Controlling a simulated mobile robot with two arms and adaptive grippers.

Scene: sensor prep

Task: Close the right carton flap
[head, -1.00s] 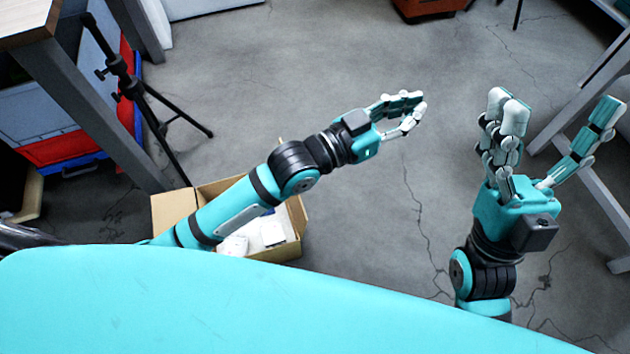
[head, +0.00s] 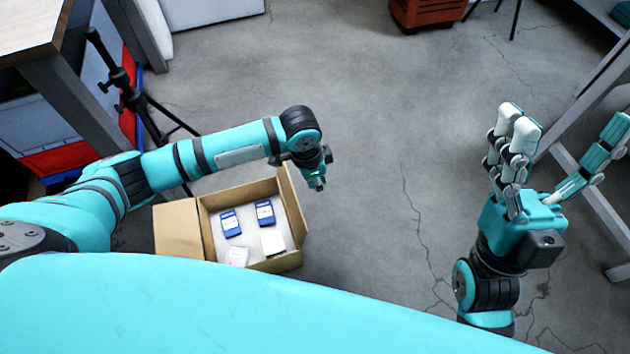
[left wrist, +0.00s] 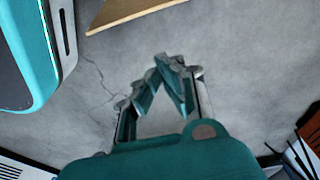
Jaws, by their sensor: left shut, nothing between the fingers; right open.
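The open cardboard carton (head: 204,222) stands on the floor at the left of the head view. Its right flap (head: 293,207) sticks up and outward along the right side. Its left flap (head: 178,229) lies folded outward to the left. My left gripper (head: 317,183) points down just to the right of the right flap, apart from it as far as I can see. In the left wrist view the left gripper (left wrist: 166,64) is shut and empty, over bare floor, with a cardboard panel (left wrist: 130,10) at the top edge. My right gripper (head: 566,128) is open and empty, far right.
Inside the carton are two blue packets (head: 231,223) and white items (head: 272,241) on a pale liner. A black tripod (head: 122,80) and a table leg (head: 90,110) stand behind it. The floor (head: 390,150) between my arms is clear. A metal frame (head: 590,195) stands far right.

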